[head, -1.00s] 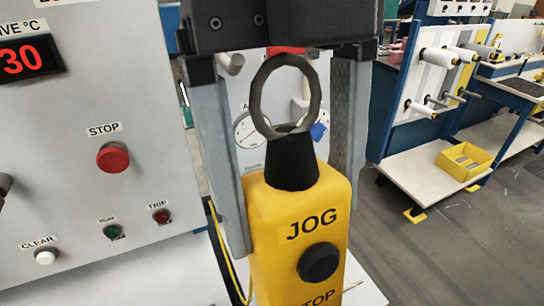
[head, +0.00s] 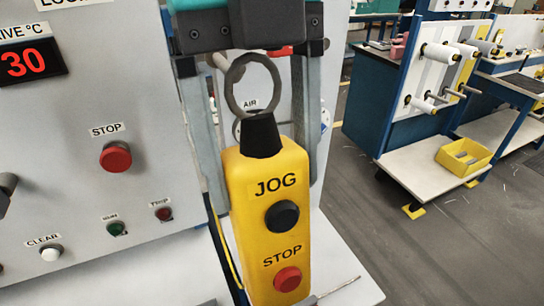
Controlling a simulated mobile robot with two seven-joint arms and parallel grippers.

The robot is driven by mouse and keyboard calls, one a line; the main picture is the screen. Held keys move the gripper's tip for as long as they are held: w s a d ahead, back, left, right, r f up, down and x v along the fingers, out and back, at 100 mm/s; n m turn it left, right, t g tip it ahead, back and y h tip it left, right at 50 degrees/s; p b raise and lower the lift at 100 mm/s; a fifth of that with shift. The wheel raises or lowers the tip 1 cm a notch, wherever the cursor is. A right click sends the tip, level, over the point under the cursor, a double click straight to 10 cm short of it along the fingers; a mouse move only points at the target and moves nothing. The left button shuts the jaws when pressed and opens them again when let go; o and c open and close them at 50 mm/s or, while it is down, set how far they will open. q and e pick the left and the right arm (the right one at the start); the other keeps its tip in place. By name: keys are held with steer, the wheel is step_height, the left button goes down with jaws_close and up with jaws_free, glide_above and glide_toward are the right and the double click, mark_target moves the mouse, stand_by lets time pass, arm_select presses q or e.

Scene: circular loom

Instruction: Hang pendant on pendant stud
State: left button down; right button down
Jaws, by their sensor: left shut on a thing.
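The yellow pendant (head: 262,222) has a black JOG button, a red STOP button, a black neck and a grey ring (head: 252,84) on top. My left gripper (head: 265,188) comes down from above, with one finger on each side of the pendant, and is shut on its body. The pendant hangs nearly upright in front of the machine. A short grey peg (head: 217,62), perhaps the pendant stud, shows behind the upper left of the ring. I cannot tell the depth gap between them; the ring does not visibly go around it. My right gripper is not in view.
The grey control panel (head: 75,195) with red, green and white buttons stands close on the left. An AIR label and a partly hidden gauge sit behind the ring. A pale ledge (head: 345,285) lies below. A rack with spools and a yellow bin (head: 465,157) stand farther right.

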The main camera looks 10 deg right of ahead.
arm_select(q)
steer(key=shift+w+a+p, duration=0.25)
steer(key=shift+w+p, duration=0.1)
steer(key=shift+w, duration=0.45)
steer(key=shift+w+a+p, duration=0.3)
steer(key=shift+w, duration=0.5)
steer(key=shift+w+a+p, duration=0.25)
steer(key=shift+w+p, duration=0.1)
steer(key=shift+w, duration=0.45)
steer(key=shift+w+a+f+b, duration=0.25)
steer(key=shift+w+f+b, duration=0.2)
steer(key=shift+w+f, duration=0.25)
